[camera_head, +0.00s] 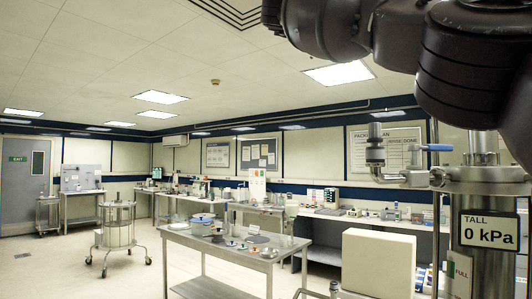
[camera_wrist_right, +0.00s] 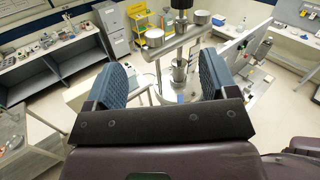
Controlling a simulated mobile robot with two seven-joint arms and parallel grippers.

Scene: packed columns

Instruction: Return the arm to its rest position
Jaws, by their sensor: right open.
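My right arm's dark links (camera_head: 470,60) fill the upper right of the head view, raised in front of a steel column. My right gripper (camera_wrist_right: 163,78) shows in the right wrist view, its two blue ribbed fingers wide apart. Nothing is held between the fingers. Beyond them, a steel stand with round parts (camera_wrist_right: 180,45) shows in the gap, and I cannot tell its distance from the fingers. The right gripper is outside the head view. My left arm and left gripper are in neither view.
A steel column (camera_head: 485,240) labelled TALL, reading 0 kPa, stands close at right, with a blue-handled valve (camera_head: 436,148) beside it. A white box (camera_head: 378,262) is at lower right. A steel table (camera_head: 240,262) with small items stands mid-room. Open floor (camera_head: 45,265) lies at left.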

